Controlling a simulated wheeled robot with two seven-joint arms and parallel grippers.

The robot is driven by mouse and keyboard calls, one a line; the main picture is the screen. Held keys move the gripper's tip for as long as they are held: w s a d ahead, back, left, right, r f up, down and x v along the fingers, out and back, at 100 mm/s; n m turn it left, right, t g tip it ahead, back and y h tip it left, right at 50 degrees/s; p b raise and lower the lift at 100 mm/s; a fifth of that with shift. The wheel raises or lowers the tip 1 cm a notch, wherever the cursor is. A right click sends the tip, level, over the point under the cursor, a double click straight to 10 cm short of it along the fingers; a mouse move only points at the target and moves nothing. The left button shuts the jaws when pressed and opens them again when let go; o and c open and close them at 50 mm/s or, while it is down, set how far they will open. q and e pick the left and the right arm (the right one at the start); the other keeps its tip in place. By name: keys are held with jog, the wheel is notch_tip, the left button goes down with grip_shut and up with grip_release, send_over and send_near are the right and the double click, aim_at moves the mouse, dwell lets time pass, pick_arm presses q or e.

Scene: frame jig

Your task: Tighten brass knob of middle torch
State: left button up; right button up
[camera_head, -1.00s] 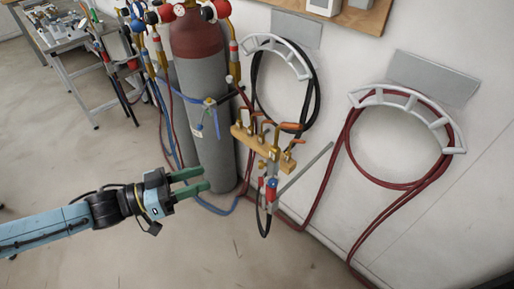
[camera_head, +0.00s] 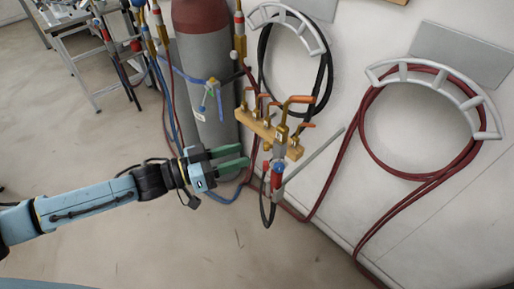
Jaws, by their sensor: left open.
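My left gripper (camera_head: 241,156) comes in from the left with two green fingers, spread apart and empty. Its tips point right, just left of a hanging torch-like tool (camera_head: 277,176) with red and blue parts and a grey tube. That tool hangs below a brass manifold (camera_head: 264,127) with orange-handled levers. More torch-like tools (camera_head: 113,52) hang at the upper left. I cannot tell which is the middle torch, and no brass knob can be made out for sure. My right gripper is not in view.
A grey gas cylinder (camera_head: 205,70) with a red top stands behind the gripper. Dark red hose (camera_head: 366,150) and black hose hang on white wall racks (camera_head: 455,85). A metal table (camera_head: 75,60) is at the upper left. The floor in front is clear.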

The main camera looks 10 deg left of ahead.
aim_at(267, 147)
pick_arm(q)
jog(key=x, duration=0.5)
jog(key=shift+w+d, duration=0.15)
jog(key=shift+d, duration=0.15)
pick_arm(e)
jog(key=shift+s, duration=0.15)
pick_arm(q)
grip_shut()
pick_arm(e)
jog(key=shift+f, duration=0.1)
